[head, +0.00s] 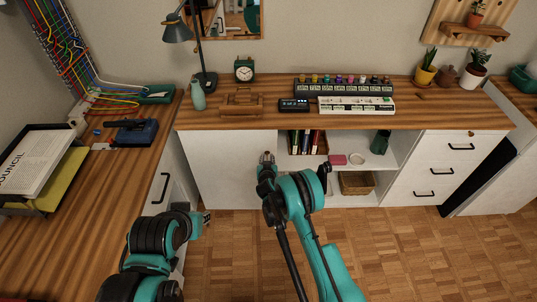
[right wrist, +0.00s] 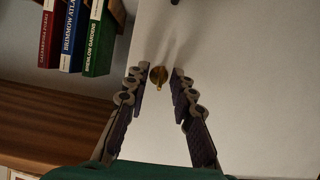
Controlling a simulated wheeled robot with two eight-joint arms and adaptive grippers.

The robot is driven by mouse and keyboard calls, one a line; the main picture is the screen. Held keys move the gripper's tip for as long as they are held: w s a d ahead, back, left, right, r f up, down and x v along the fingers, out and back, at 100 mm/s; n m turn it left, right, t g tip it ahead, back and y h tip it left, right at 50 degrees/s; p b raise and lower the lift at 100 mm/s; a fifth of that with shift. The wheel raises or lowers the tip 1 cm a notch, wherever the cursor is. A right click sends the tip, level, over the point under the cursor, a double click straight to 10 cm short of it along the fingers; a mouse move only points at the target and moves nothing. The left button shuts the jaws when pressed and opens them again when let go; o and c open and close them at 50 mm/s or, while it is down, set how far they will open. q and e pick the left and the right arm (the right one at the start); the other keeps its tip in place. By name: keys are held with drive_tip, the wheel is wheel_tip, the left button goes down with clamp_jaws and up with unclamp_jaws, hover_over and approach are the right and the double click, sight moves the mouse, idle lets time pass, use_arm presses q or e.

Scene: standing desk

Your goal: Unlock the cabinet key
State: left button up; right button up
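A small brass key or lock piece (right wrist: 158,77) sits on the white cabinet front (right wrist: 235,90) in the right wrist view. My right gripper (right wrist: 158,73) is open, with one fingertip on each side of the brass piece and visible gaps to both. In the head view my right gripper (head: 267,158) is at the white cabinet door (head: 225,165), near its right edge, and hides the brass piece. My left gripper (head: 204,217) is low beside the left desk, away from the cabinet; its fingers are too small to read.
Books (head: 303,142) stand in the open shelf right of the door; they also show in the right wrist view (right wrist: 75,35). A pink box (head: 338,159) and basket (head: 356,183) are on the shelves. The wooden desktop (head: 440,115) overhangs the cabinet. The floor (head: 400,240) is clear.

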drive_tip(key=shift+s+r, duration=0.1)
clamp_jaws()
drive_tip(key=shift+a+n, duration=0.1)
drive_tip(key=shift+n, duration=0.2)
drive_tip(key=shift+a+n+t+h, duration=0.2)
drive_tip(key=shift+n+t+h, duration=0.1)
drive_tip(key=shift+n+h, duration=1.55)
drive_tip(key=shift+n, duration=0.35)
unclamp_jaws()
